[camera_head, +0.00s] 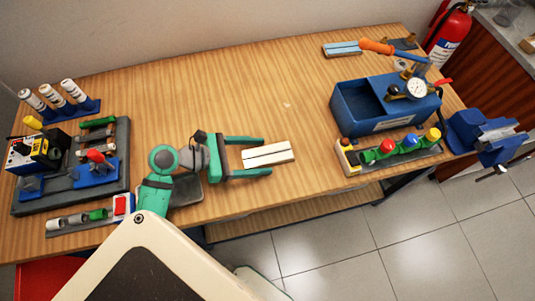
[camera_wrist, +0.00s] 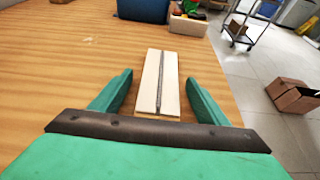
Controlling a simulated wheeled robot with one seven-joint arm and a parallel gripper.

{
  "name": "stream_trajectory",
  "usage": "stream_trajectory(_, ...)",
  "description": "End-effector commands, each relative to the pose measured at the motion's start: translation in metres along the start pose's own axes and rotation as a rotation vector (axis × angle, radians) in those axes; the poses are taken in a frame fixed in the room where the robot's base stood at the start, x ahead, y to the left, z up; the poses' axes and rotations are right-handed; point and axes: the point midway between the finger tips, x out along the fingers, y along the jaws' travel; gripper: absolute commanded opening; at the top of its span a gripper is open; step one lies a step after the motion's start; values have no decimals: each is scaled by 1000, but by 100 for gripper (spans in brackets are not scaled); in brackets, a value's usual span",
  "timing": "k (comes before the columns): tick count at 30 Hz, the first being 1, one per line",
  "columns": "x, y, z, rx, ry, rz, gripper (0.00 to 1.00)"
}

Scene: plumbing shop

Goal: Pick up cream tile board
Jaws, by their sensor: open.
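The cream tile board (camera_head: 268,154) is a flat, pale rectangle with a dark line along its length. My gripper (camera_head: 268,157) is open and empty, with one finger on either side of the board's near end. In the wrist view my gripper (camera_wrist: 158,90) shows a gap on both sides of the board. Nothing hides the board's far end.
A blue box with a gauge (camera_head: 385,105) and a tray of coloured valves (camera_head: 388,155) stand to the right. A blue tile board (camera_head: 342,48) lies at the back. A grey tray with tools (camera_head: 122,165) is at the left. The table's middle is clear.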

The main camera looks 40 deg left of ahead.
Motion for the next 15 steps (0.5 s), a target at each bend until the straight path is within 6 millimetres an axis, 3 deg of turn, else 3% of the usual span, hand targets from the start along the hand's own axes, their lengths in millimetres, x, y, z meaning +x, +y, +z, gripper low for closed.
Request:
stream_trajectory(6, 1, 0, 0, 0, 0, 0, 69)
stream_trajectory(12, 0, 0, 0, -1, 0, 0, 21)
stream_trajectory(15, 0, 0, 0, 0, -1, 0, 19)
